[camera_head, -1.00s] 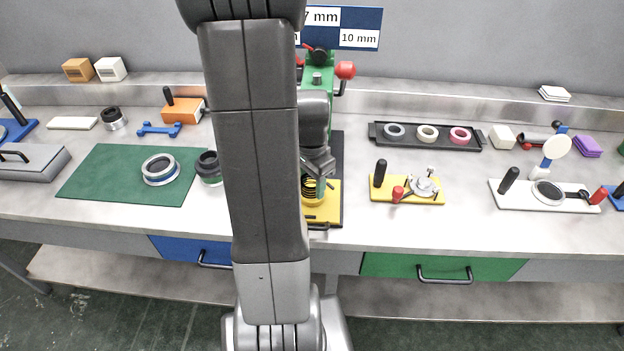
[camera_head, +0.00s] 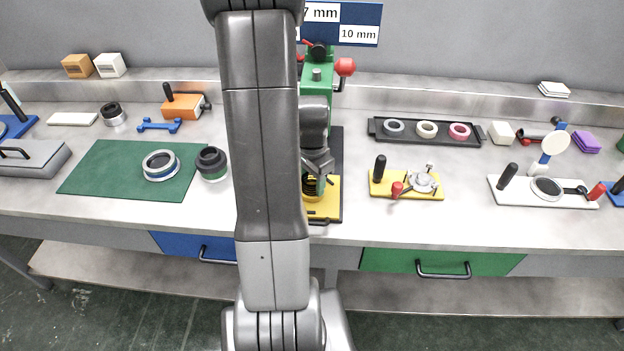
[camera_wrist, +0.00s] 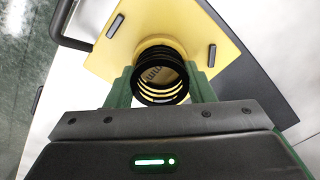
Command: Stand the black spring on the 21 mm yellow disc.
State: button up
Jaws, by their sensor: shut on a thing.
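The black spring (camera_wrist: 160,82) is between the two green fingers of my gripper (camera_wrist: 162,88) in the wrist view. The fingers are shut on its sides. Seen through its coils is a pale, marked face with dark lettering, too small to read surely. A round yellow disc (camera_wrist: 158,44) shows around the spring's far end, over the yellow base plate (camera_wrist: 115,42). In the head view the spring (camera_head: 311,186) is upright and partly hidden by my arm, above the yellow base plate (camera_head: 324,212). I cannot tell whether the spring touches the disc.
A green press (camera_head: 318,78) with a red knob stands behind the yellow plate. A yellow fixture (camera_head: 405,196) with a black handle is to the right. A green mat (camera_head: 105,168) with rings is to the left. A black tray (camera_head: 470,147) of rings is behind right.

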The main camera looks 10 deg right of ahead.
jog(key=o, duration=0.9)
jog(key=shift+o, duration=0.2)
notch_tip(320, 180, up, 12)
jog(key=shift+r, duration=0.2)
